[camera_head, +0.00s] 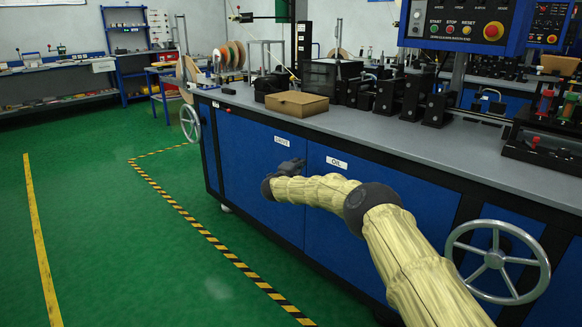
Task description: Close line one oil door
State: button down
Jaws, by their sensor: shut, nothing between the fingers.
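The oil door (330,226) is a blue panel with a white "OIL" label (336,162) on the front of the long machine bench. It looks about flush with the bench front; a small gap cannot be ruled out. My arm, in a pale yellow sleeve, crosses in front of it and hides part of its face. My dark gripper (291,166) is shut and empty, near the seam between the oil door and the door to its left. Whether it touches either door cannot be told.
The neighbouring blue door (250,165) carries a "DRIVE" label. Handwheels stand at the bench's left end (190,123) and right front (497,262). A cardboard box (297,103) and black machine units sit on the grey top. Green floor is clear to the left, beyond the striped tape (200,229).

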jog(key=shift+a, duration=0.4)
jog(key=shift+a, duration=0.1)
